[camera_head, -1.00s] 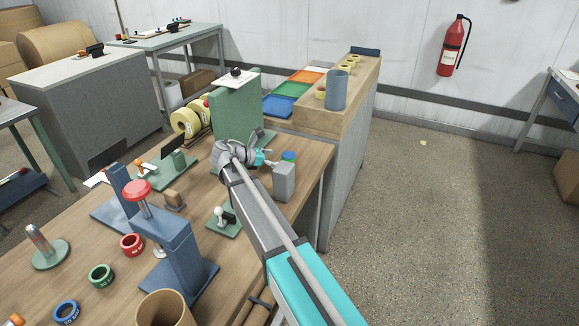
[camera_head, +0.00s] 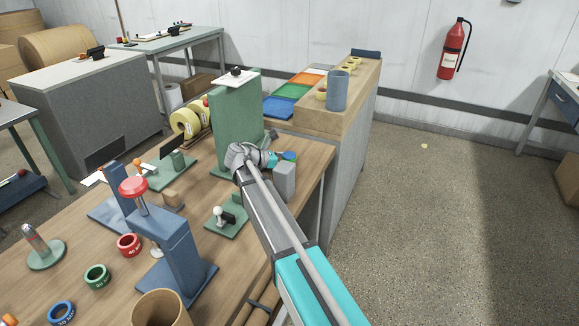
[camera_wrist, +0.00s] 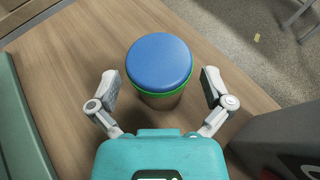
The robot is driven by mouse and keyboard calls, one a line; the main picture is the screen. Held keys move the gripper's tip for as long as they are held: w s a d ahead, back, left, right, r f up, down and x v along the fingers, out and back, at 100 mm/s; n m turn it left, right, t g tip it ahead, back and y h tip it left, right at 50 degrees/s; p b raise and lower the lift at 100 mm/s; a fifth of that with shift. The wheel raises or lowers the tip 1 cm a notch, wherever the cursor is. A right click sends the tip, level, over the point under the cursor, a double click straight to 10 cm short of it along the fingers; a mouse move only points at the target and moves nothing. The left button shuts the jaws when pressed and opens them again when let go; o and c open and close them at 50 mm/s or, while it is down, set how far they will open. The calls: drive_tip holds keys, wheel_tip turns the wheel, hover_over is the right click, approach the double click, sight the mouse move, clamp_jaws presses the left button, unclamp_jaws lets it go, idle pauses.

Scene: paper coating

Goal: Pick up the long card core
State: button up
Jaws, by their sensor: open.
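My gripper (camera_wrist: 162,88) is open and empty on the wooden bench; it also shows in the head view (camera_head: 270,159). Between and slightly beyond its spread fingers stands an upright cylinder with a flat blue top (camera_wrist: 159,62), a green band and a brownish body. The fingers are apart from it, one on each side. Its blue top also shows in the head view (camera_head: 289,156), the rest mostly hidden. Brown card tubes (camera_head: 257,308) lie at the bottom edge of the head view, partly cut off. I cannot tell for certain which thing is the long card core.
A grey block (camera_head: 284,177) stands close to the gripper, near the bench's right edge. A green upright panel (camera_head: 233,115) is behind on the left. A blue press (camera_head: 180,250) with a red knob, coloured rings and a wide brown tube (camera_head: 160,309) occupy the near bench.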

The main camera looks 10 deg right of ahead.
drive_tip(key=c, duration=1.1)
drive_tip(key=shift+r, duration=0.15)
wheel_tip(320, 180, up, 2)
drive_tip(key=p, duration=0.2)
drive_tip(key=shift+r+p, duration=0.1)
drive_tip(key=shift+p, duration=0.2)
drive_tip(key=s+a+r+p, duration=0.2)
drive_tip(key=a+r+p, duration=0.8)
drive_tip(key=a, duration=0.4)
drive_tip(key=shift+r, duration=0.25)
drive_tip(key=shift+s+d, duration=0.1)
